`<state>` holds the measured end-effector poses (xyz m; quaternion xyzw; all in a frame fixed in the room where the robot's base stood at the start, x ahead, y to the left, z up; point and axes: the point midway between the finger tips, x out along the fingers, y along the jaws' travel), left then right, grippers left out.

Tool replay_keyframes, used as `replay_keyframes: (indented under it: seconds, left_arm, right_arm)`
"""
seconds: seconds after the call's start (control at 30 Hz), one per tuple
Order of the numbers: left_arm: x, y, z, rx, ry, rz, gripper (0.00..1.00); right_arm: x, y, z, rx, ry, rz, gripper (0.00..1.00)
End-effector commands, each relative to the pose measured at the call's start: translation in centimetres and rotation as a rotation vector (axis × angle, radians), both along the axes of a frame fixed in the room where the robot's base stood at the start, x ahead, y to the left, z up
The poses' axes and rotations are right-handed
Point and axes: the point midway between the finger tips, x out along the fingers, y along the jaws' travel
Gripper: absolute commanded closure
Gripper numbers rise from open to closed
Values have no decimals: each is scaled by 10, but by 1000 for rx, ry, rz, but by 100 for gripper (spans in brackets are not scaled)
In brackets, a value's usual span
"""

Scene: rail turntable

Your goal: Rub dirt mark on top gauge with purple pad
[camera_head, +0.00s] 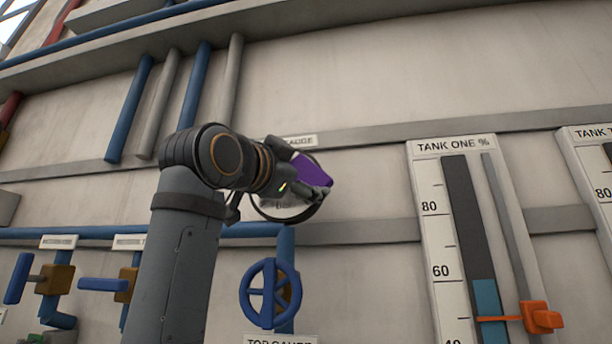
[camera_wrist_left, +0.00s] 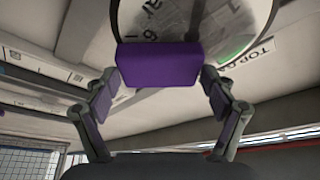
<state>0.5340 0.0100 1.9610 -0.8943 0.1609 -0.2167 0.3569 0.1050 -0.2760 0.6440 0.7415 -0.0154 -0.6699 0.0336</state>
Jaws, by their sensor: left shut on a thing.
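The purple pad (camera_wrist_left: 158,64) is held between the two fingers of my left gripper (camera_wrist_left: 160,85) in the left wrist view. In the head view the pad (camera_head: 311,171) shows at the tip of my left gripper (camera_head: 318,188), in front of the gauge. The round top gauge (camera_head: 281,208) is mostly hidden behind the gripper and pad in the head view. Its dial (camera_wrist_left: 205,25) shows upside down behind the pad in the left wrist view, with a green band. I cannot make out the dirt mark, nor tell whether the pad touches the dial. My right gripper does not show.
A blue handwheel (camera_head: 269,293) sits on the blue pipe below the gauge. The tank one level scale (camera_head: 452,230) with an orange pointer (camera_head: 537,317) stands to the right. Blue-handled valves (camera_head: 104,285) are at the lower left. Pipes run above.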

Motion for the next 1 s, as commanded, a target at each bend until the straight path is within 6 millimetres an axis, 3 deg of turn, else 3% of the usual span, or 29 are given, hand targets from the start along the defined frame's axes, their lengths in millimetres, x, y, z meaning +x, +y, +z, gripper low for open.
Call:
replay_keyframes:
  seconds: [0.2, 0.47, 0.8, 1.0]
  left_arm:
    - [4, 23, 0, -1, 1, 3, 41]
    - [5, 28, 0, 0, 1, 1, 41]
    - [13, 58, 0, -1, 2, 3, 41]
    - [13, 61, -1, 0, 1, 1, 41]
  right_arm:
    - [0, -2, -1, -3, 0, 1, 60]
    - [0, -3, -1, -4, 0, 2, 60]
    - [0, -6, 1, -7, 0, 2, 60]
    - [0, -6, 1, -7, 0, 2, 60]
